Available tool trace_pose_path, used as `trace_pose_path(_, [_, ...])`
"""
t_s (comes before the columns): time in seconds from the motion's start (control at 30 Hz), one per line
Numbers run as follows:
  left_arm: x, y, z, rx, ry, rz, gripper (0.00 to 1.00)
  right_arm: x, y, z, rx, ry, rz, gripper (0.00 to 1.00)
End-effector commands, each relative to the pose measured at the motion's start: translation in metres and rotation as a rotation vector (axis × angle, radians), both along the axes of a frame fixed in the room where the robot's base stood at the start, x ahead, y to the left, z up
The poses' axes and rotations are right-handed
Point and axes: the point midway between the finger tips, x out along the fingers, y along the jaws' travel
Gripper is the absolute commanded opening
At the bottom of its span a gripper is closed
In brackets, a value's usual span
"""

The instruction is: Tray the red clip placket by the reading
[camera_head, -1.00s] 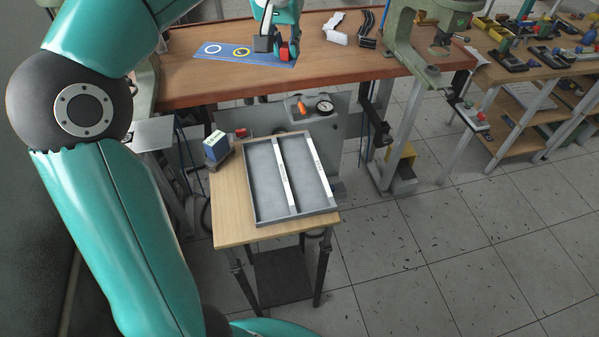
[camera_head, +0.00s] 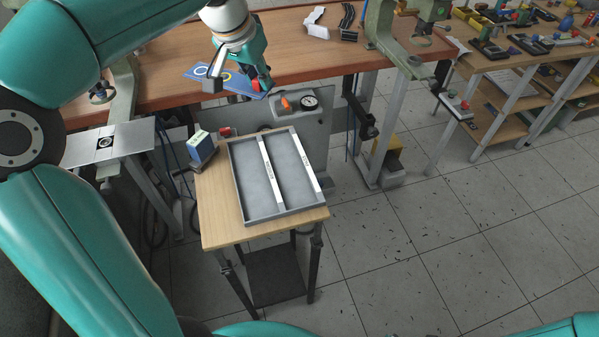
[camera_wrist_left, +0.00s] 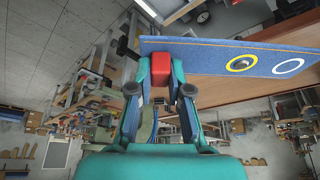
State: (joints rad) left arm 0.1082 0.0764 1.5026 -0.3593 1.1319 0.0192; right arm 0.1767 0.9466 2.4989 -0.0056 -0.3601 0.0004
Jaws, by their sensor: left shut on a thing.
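The placket (camera_head: 225,82) is a flat blue board with a red clip (camera_head: 257,85) at one end. In the left wrist view the board (camera_wrist_left: 205,56) shows a yellow ring and a white ring, and the red clip (camera_wrist_left: 160,68) sits between my fingertips. My left gripper (camera_head: 254,76) is shut on the clip; the board hangs at the bench's front edge. The grey tray (camera_head: 285,215) lies on a small wooden stand and is empty. White labelled strips run along its two compartments; the lettering is too small to read. The round gauge (camera_head: 310,102) is behind it, its needle unreadable. My right gripper is out of view.
A blue box with a pale top (camera_head: 201,147) stands beside the tray's back left. An orange lever (camera_head: 286,103) is left of the gauge. The bench (camera_head: 330,62) has a green machine frame at its right. The floor to the right is open.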

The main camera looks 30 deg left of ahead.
Motion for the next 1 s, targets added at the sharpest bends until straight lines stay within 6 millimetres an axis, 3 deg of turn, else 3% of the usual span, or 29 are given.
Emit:
trace_pose_path(0.03, [0.000,-0.012,-0.028,-0.004,0.009,-0.097,0.00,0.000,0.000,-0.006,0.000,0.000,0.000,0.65])
trace_pose_path(0.2, [-0.005,-0.056,-0.102,-0.010,0.009,-0.440,0.00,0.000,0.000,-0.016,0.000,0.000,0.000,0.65])
trace_pose_path(0.4, [-0.022,-0.092,-0.164,-0.009,0.005,-0.713,0.00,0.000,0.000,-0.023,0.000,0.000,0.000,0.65])
trace_pose_path(0.6, [-0.031,-0.104,-0.184,-0.005,0.001,-0.808,0.00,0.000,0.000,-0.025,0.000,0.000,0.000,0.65])
trace_pose_path(1.0, [-0.031,-0.104,-0.184,-0.002,0.000,-0.812,0.00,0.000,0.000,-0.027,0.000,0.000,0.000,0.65])
